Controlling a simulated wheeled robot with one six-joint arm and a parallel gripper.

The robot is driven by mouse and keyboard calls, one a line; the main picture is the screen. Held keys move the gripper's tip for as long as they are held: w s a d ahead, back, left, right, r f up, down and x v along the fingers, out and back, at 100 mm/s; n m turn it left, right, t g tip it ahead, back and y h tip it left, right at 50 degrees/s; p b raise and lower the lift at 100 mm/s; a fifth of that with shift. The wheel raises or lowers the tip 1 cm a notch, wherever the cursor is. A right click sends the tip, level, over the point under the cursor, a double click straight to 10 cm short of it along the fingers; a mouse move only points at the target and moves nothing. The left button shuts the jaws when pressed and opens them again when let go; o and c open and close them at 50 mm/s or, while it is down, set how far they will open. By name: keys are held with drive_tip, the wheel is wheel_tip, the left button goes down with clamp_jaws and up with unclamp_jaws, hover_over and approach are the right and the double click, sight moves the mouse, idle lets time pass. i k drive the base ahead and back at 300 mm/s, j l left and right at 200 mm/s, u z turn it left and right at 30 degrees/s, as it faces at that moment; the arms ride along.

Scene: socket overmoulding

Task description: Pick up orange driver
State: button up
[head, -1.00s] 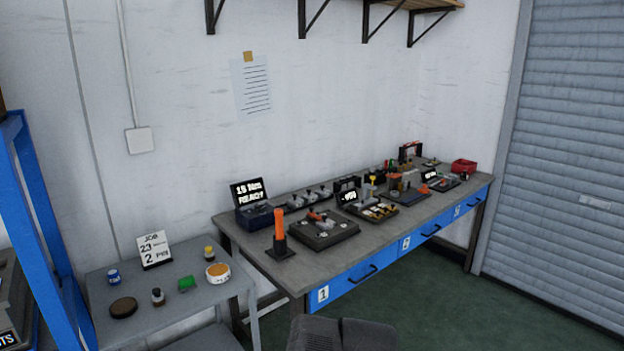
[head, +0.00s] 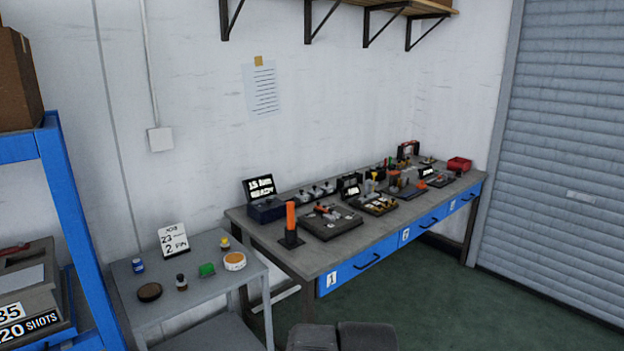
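The orange driver (head: 291,218) stands upright in a small black stand (head: 291,240) at the near left end of the long workbench (head: 312,262). Its upper body is bright orange. My gripper is not in view, and nothing is seen touching the driver. Only dark rounded parts, which seem to be mine, show at the bottom centre, well below and apart from the bench.
A display reading READY (head: 259,188) stands behind the driver. A dark fixture plate (head: 331,222) lies to its right. A grey side table (head: 207,297) holds several small pots and a job card (head: 173,239). A blue rack (head: 75,235) stands left. Green floor (head: 440,300) in front is clear.

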sight(291, 222)
drive_tip(key=i+u, duration=0.15)
drive_tip(key=i, duration=0.3)
drive_tip(key=i+u, duration=0.2)
drive_tip(key=i, duration=0.3)
drive_tip(key=i+l+u, duration=0.15)
drive_tip(key=i, duration=0.3)
drive_tip(key=i+l+u, duration=0.2)
drive_tip(key=i, duration=0.25)
